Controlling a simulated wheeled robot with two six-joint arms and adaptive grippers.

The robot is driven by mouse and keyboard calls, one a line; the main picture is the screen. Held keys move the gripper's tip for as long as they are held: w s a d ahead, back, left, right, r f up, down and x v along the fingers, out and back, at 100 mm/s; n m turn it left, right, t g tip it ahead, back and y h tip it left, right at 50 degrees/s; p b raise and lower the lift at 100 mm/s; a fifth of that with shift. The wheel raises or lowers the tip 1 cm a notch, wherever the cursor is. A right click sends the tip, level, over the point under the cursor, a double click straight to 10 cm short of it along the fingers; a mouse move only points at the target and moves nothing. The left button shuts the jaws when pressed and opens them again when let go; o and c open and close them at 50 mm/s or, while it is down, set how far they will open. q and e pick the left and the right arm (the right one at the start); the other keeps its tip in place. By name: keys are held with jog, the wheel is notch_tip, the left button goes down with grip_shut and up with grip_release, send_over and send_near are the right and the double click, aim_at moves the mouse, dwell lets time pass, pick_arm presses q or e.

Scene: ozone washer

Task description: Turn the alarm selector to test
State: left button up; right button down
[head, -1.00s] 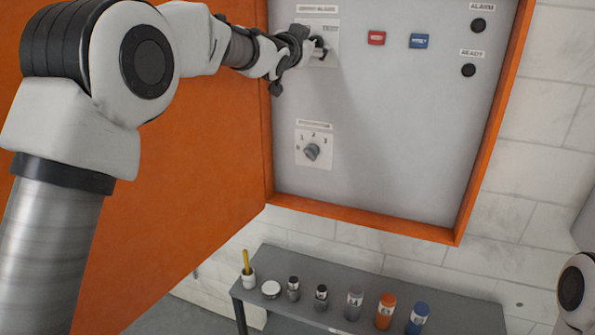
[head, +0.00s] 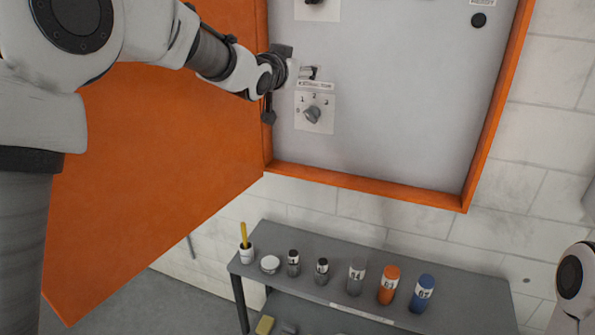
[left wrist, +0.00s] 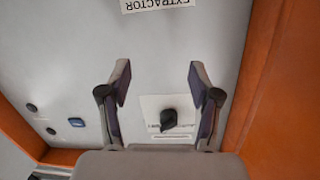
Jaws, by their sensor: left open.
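The alarm selector is a dark knob (left wrist: 169,119) on a white plate in the left wrist view, seen between my left fingers near their base. In the head view only the lower part of the selector plate (head: 318,13) shows at the top edge, so its pointer setting cannot be told. My left gripper (head: 309,73) is open and empty in front of the panel, below the alarm selector and just above the lower knob's label. Its two spread fingers (left wrist: 160,78) fill the middle of the left wrist view. My right gripper is out of view.
The lower numbered knob (head: 312,114) has an EXTRACTOR label (left wrist: 158,4). A blue button (left wrist: 76,122) is on the panel. The orange door (head: 160,190) stands open at left. A grey bench (head: 455,295) below holds bottles, including an orange one (head: 388,284) and a blue one (head: 421,292).

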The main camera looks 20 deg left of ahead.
pick_arm(q)
notch_tip(320, 180, down, 24)
jog(key=s+g+b, duration=0.1)
jog(key=g+b, duration=0.2)
jog(key=b, duration=0.3)
jog(key=shift+s+n, duration=0.3)
jog(key=shift+s, duration=0.05)
jog(key=shift+d, duration=0.15)
